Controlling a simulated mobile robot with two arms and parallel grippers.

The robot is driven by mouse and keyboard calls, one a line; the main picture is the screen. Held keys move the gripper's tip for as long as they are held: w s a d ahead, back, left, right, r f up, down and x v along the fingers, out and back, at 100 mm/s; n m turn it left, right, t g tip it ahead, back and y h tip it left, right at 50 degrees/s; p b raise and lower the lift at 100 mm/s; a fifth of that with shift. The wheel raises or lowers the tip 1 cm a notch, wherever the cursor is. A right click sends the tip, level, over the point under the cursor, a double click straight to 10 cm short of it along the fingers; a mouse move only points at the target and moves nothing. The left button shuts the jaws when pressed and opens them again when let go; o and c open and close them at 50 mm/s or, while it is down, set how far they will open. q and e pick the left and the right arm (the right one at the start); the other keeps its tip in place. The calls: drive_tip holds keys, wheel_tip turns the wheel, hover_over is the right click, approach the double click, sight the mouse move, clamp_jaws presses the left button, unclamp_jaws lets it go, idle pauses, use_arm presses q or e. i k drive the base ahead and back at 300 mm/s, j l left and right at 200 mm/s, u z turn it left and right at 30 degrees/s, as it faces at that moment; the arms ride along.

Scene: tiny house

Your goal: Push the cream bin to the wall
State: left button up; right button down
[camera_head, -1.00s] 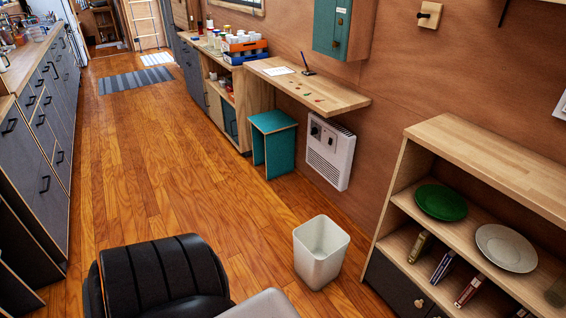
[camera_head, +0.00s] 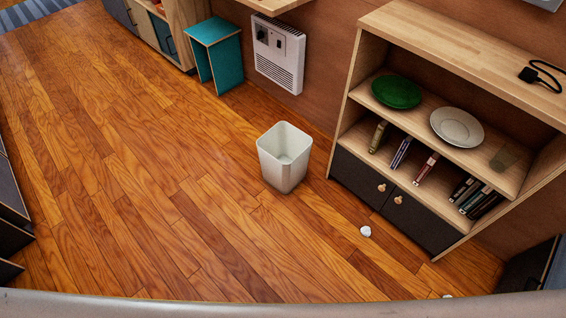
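The cream bin (camera_head: 283,160) stands upright on the wooden floor in the middle of the head view. It is open at the top and looks empty. A strip of floor separates it from the brown wall (camera_head: 325,75) behind it. The bin stands to the left of the shelf unit's front corner. Neither of my grippers is in view.
A wooden shelf unit (camera_head: 350,140) with plates and books stands to the right. A white heater (camera_head: 278,55) hangs on the wall, and a teal stool (camera_head: 213,55) stands left of it. Crumpled white bits (camera_head: 366,231) lie on the floor. Floor left of the bin is clear.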

sight(284, 151)
drive_tip(key=i+u, duration=0.35)
drive_tip(key=i, duration=0.35)
drive_tip(key=i+l+u, duration=0.2)
drive_tip(key=i+u, duration=0.2)
drive_tip(key=i, duration=0.35)
